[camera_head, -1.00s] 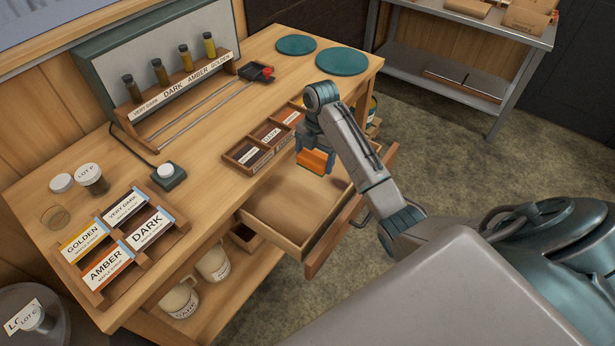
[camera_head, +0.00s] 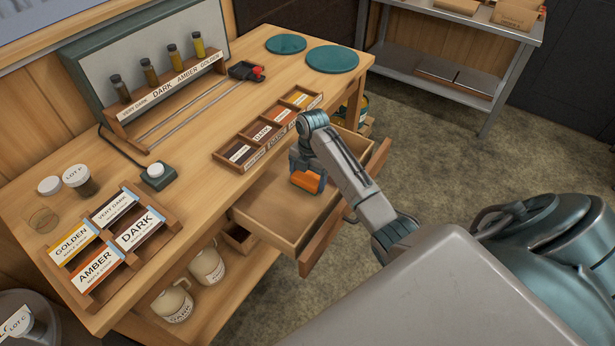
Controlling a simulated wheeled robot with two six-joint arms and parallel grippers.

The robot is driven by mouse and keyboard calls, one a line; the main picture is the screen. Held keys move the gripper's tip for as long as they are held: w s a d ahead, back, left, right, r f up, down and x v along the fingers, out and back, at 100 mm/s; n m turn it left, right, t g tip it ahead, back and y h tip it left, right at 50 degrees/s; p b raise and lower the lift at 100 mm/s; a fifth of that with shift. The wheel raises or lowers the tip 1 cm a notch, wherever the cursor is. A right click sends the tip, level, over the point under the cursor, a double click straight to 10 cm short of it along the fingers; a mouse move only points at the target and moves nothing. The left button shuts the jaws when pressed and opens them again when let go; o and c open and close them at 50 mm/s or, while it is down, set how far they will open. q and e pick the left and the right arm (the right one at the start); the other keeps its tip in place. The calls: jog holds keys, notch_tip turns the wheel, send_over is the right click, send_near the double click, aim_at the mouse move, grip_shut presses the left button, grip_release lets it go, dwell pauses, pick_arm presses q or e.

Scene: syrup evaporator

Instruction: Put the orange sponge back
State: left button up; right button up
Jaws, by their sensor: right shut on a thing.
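The orange sponge (camera_head: 306,182) is in the jaws of my right gripper (camera_head: 305,176). The gripper points down into the open drawer (camera_head: 267,203) at the front of the wooden bench. The sponge is inside the drawer's outline, low near its floor; I cannot tell whether it touches the floor. The part of the drawer behind my right arm is hidden. The visible drawer floor is bare. My left gripper is not in view.
A divided label tray (camera_head: 227,160) sits on the bench edge just behind the drawer. A card rack (camera_head: 137,259), jars and a small black device (camera_head: 155,176) stand to the left. Mugs (camera_head: 206,265) sit on the shelf below. Two teal discs (camera_head: 332,59) lie at the back.

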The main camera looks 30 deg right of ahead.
aim_at(308, 176)
jog(key=o, duration=0.9)
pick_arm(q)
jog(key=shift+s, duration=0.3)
pick_arm(e)
jog(key=shift+o, duration=0.2)
jog(key=shift+r, duration=0.15)
jog(key=shift+w+r, duration=0.1)
jog(key=shift+r, duration=0.25)
jog(key=r, duration=0.3)
jog(key=r+b, duration=0.1)
jog(key=r, duration=0.1)
jog(key=shift+w+d+r, duration=0.1)
jog(key=shift+d+r, duration=0.15)
jog(key=shift+d, duration=0.1)
pick_arm(q)
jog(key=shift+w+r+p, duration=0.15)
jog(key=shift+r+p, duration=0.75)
jog(key=shift+p, duration=0.25)
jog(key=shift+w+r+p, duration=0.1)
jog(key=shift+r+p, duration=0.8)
jog(key=shift+p, duration=0.25)
pick_arm(e)
jog(key=shift+d+r, duration=0.15)
jog(key=shift+r, duration=1.3)
jog(key=shift+d+r, duration=0.15)
jog(key=shift+r, duration=1.25)
jog(key=shift+w, duration=0.1)
